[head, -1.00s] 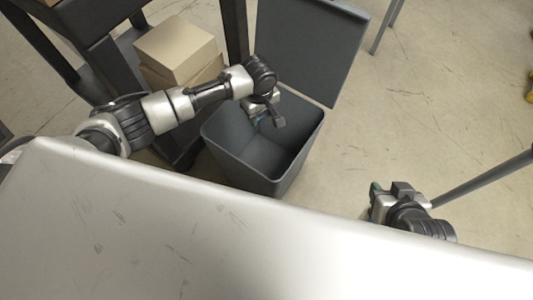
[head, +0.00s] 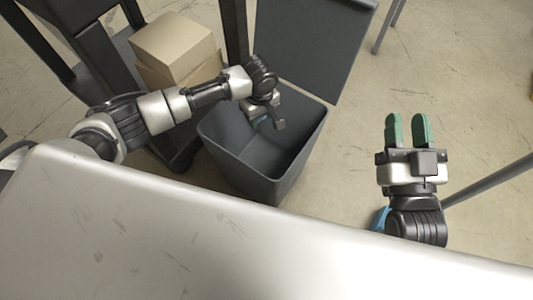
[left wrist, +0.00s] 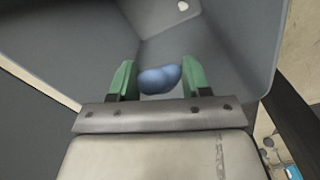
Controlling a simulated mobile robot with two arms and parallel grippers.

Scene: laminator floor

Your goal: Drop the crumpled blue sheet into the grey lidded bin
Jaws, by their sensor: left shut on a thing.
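The crumpled blue sheet (left wrist: 160,78) is a small blue lump between the green fingertips of my left gripper (left wrist: 158,82) in the left wrist view. The gripper is shut on it. In the head view my left gripper (head: 264,120) hangs over the opening of the grey bin (head: 240,165), and the sheet is mostly hidden there. The bin's lid (head: 315,45) stands open at the back. The bin's inner walls surround the sheet in the left wrist view. My right gripper (head: 407,130) is open and empty, to the right of the bin.
A light table (head: 150,235) fills the front. Cardboard boxes (head: 175,45) sit on a dark stand left of the bin. A blue object (head: 380,218) shows partly behind my right arm. A grey leg (head: 490,180) is at the right.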

